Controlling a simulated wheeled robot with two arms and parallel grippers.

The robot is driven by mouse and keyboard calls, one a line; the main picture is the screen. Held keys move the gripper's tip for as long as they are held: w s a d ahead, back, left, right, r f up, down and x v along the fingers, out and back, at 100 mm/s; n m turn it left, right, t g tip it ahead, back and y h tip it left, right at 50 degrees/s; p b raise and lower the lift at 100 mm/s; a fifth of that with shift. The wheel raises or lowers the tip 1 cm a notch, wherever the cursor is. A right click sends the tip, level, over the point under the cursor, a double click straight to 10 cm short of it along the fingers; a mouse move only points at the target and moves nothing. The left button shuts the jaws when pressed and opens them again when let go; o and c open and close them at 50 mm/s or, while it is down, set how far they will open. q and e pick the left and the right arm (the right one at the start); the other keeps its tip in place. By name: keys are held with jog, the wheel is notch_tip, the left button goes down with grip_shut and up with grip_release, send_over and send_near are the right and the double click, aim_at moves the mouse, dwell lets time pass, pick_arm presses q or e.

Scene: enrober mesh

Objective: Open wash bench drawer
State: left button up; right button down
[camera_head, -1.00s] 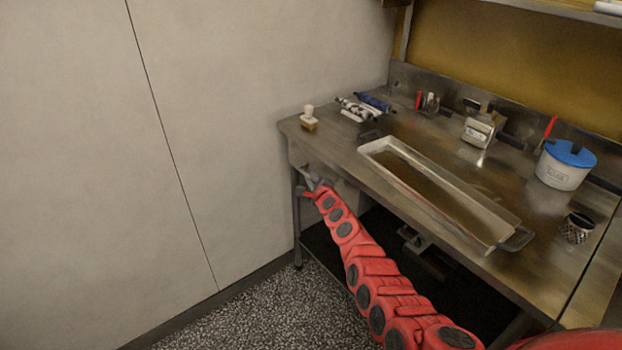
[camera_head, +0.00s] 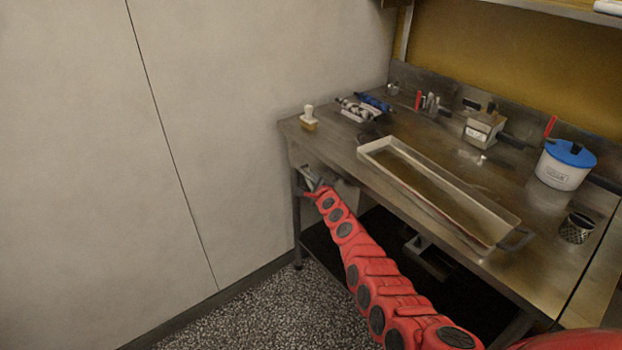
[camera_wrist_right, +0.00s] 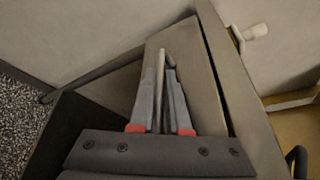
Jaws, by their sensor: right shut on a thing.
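The wash bench (camera_head: 542,255) is a steel table against the wall. Its drawer front (camera_head: 344,196) is under the left end of the top, partly hidden by my right arm. In the right wrist view the drawer front (camera_wrist_right: 200,92) is a pale panel below the bench edge, with a dark gap along the top. My right gripper (camera_head: 308,178) is at the drawer front. In the wrist view its fingers (camera_wrist_right: 165,62) are closed on a thin upright bar, the drawer handle (camera_wrist_right: 160,65). The drawer looks shut or nearly so. My left gripper is not in view.
A long shallow tray (camera_head: 508,217) lies on the bench. A blue-lidded pot (camera_head: 565,165) and a dark mesh cup (camera_head: 577,229) stand at right. Speckled floor (camera_head: 250,315) is clear at left.

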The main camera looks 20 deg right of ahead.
jog(key=s+a+p, duration=0.4)
jog(key=s+a, duration=0.1)
jog(key=a, duration=0.8)
jog(key=s+a+p, duration=0.4)
jog(key=a, duration=0.9)
jog(key=shift+s+a, duration=0.4)
jog(key=c, duration=0.9)
grip_release()
